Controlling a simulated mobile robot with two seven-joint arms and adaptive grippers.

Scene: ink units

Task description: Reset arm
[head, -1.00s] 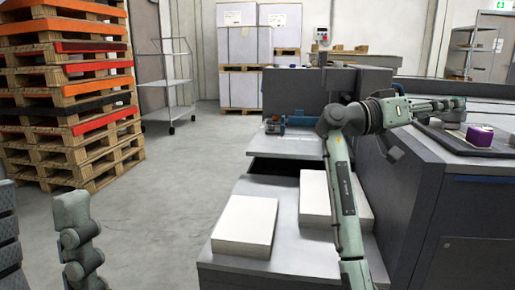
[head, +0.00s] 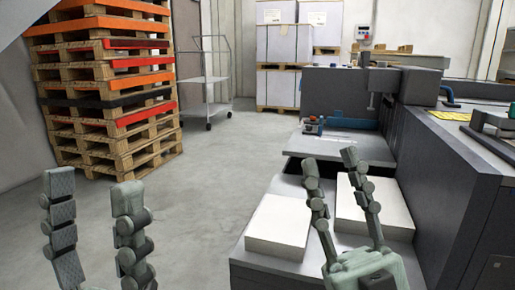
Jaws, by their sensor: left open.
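My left gripper (head: 93,187) is at the lower left, with its two grey-green fingers upright and well apart. It is open and empty above the floor. My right gripper (head: 330,163) is at the lower middle, with its fingers pointing up and spread apart and its palm at the bottom edge. It is open with nothing between its fingers. It shows in front of two white paper stacks, the left one (head: 278,226) and the right one (head: 383,205), partly covering the right one. I cannot tell its height above them.
The stacks lie on a grey platform (head: 265,262) beside a large dark machine (head: 455,190) on the right. A pallet pile (head: 110,90) stands at left, a wire trolley (head: 208,85) and wrapped boxes (head: 283,45) behind. The floor (head: 200,210) between is clear.

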